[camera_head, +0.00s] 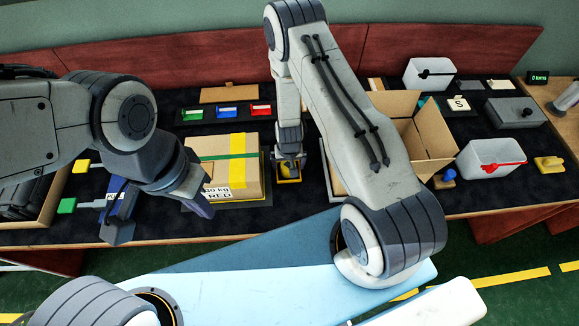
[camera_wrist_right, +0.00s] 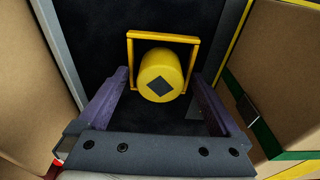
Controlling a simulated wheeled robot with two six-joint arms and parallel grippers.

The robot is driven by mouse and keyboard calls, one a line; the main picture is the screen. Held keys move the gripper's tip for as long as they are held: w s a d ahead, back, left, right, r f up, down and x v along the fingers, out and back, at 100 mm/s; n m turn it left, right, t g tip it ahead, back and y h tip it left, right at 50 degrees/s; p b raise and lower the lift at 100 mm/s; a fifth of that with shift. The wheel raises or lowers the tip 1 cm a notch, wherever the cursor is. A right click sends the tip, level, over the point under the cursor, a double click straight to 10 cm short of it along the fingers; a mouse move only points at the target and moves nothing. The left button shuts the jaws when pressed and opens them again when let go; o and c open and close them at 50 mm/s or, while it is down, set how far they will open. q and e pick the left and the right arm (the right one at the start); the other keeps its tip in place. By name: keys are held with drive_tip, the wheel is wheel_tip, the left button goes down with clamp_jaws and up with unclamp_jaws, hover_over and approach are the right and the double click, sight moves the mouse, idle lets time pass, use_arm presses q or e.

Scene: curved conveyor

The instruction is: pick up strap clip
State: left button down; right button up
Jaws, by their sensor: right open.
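A yellow piece (camera_head: 289,172), a round cylinder with a dark diamond on its face and a square yellow frame, lies on the dark mat between two cardboard boxes. It seems to be the strap clip, though I cannot be sure. In the right wrist view the yellow piece (camera_wrist_right: 172,66) sits between the fingertips of my right gripper (camera_wrist_right: 161,85), which is open above it with no visible contact. In the head view my right gripper (camera_head: 289,155) points down over it. My left gripper (camera_head: 158,208) is open and empty, left of the closed box.
A taped closed box (camera_head: 230,170) stands close on the left of the yellow piece, and an open box (camera_head: 428,135) on the right. White bins (camera_head: 490,158) and a grey case (camera_head: 515,111) are at right.

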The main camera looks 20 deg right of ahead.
clamp_jaws()
drive_tip(key=shift+r, duration=0.1)
